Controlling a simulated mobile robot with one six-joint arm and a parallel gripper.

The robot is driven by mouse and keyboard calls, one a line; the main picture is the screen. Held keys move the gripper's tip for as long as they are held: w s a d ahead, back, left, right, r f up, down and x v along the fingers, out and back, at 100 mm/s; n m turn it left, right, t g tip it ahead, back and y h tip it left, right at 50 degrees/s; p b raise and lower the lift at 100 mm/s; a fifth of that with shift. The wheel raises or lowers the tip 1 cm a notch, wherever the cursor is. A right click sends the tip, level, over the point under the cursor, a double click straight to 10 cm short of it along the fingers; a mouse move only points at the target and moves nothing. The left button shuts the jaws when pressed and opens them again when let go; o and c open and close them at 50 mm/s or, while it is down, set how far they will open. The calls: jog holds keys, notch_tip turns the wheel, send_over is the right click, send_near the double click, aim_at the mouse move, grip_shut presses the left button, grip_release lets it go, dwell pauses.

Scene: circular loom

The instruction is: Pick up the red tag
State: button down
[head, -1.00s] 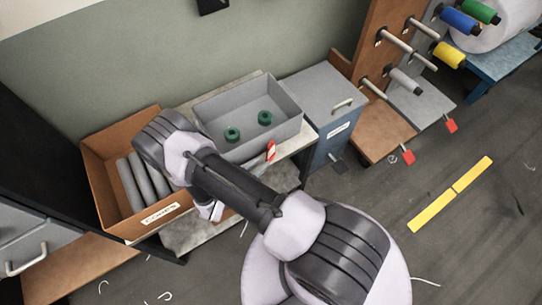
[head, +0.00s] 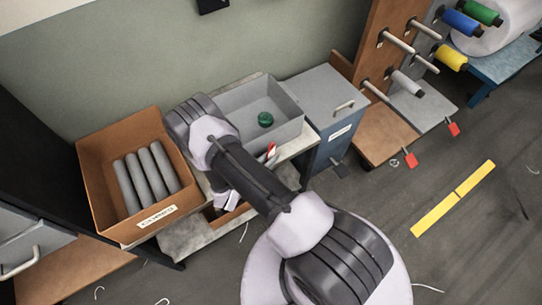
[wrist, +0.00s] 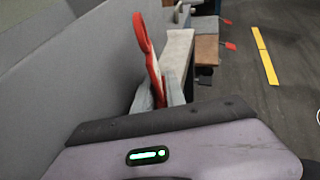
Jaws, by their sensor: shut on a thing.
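The red tag (wrist: 154,68) stands up between two grey fingertips in the wrist view, with a loop or hole at its upper end. In the head view the red tag (head: 270,150), red with some white, shows just past my forearm, at the front right of the grey bin. My gripper (wrist: 158,98) is shut on the red tag's lower part. In the head view my arm hides the fingers, and only part of the gripper's body shows below the arm. The gripper's body covers the bottom of the wrist view.
The grey bin (head: 229,97) is close beside the tag, with a green spool (head: 265,119) visible inside. A brown box (head: 92,168) of grey rolls stands left. A blue-grey cabinet (head: 334,128) is right. Other red tags (head: 411,160) hang by the creel.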

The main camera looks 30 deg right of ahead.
aim_at(271, 152)
notch_tip(271, 152, up, 4)
jog(key=shift+f+p, duration=0.25)
jog(key=shift+p, duration=0.85)
jog(key=s+a+p, duration=0.2)
jog(key=s, duration=0.5)
jog(key=s+a+r+p, duration=0.1)
jog(key=s+p, duration=0.1)
jog(key=s, duration=0.6)
jog(key=shift+s+a+r, duration=0.25)
jog(key=shift+s+a, duration=0.05)
jog(key=shift+a, duration=0.05)
jog(key=w+a+r+n+t+y, duration=0.1)
jog(key=w+a+r, duration=0.3)
jog(key=w+r, duration=0.3)
jog(key=w+a+r+n+t, duration=0.1)
jog(key=w+a+r, duration=0.3)
jog(key=w+r, duration=0.45)
jog(key=r, duration=0.5)
jog(key=w+a+r+t, duration=0.1)
jog(key=w+r, duration=0.1)
jog(key=r, duration=0.5)
jog(key=shift+w+n+b, duration=0.3)
jog(key=shift+w+n, duration=0.05)
jog(key=shift+n, duration=0.05)
